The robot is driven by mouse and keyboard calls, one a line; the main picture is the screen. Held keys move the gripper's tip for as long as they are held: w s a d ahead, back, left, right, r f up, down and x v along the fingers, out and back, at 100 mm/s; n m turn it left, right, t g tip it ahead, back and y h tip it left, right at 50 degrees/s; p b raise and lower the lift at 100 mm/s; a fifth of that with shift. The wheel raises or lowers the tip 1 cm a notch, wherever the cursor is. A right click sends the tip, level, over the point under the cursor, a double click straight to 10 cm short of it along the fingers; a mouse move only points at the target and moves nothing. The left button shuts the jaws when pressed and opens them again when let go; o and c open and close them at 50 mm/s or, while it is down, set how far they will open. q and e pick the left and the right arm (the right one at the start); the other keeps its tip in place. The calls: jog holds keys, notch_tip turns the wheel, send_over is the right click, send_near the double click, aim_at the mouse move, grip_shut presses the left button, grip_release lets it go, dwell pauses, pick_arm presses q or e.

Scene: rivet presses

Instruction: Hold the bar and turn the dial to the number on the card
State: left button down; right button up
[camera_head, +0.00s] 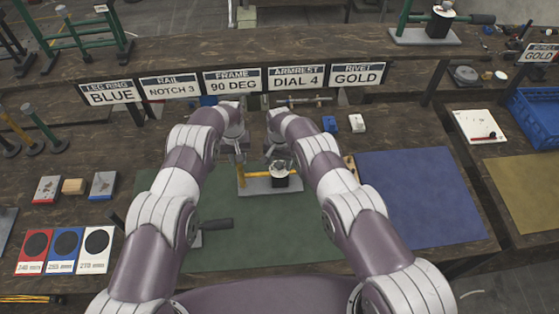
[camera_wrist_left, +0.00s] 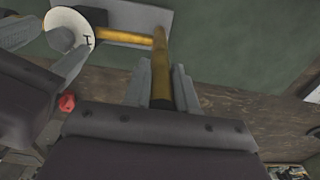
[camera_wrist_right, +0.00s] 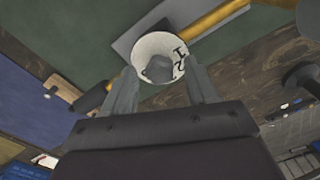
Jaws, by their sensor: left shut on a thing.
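The yellow bar (camera_head: 241,174) rises from a grey-based fixture on the green mat. My left gripper (camera_head: 238,157) is shut on it; the left wrist view shows the bar (camera_wrist_left: 161,60) between the fingers (camera_wrist_left: 163,88). The white dial (camera_head: 280,170) sits on a black body at the fixture's right end. In the right wrist view its face (camera_wrist_right: 150,42) shows a grey knob and marks like 1 and 2. My right gripper (camera_head: 279,158) is open, its fingers (camera_wrist_right: 160,85) on either side of the dial; contact is unclear. The armrest card (camera_head: 297,77) reads DIAL 4.
Other cards read BLUE (camera_head: 111,93), NOTCH 3, 90 DEG and GOLD. A blue mat (camera_head: 420,195) is at right. Colour cards (camera_head: 65,250) lie at front left.

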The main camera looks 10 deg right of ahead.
jog(key=c, duration=0.9)
jog(key=shift+n, duration=0.3)
jog(key=n, duration=0.3)
jog(key=shift+n, duration=2)
jog(key=o, duration=1.1)
jog(key=shift+c, duration=0.2)
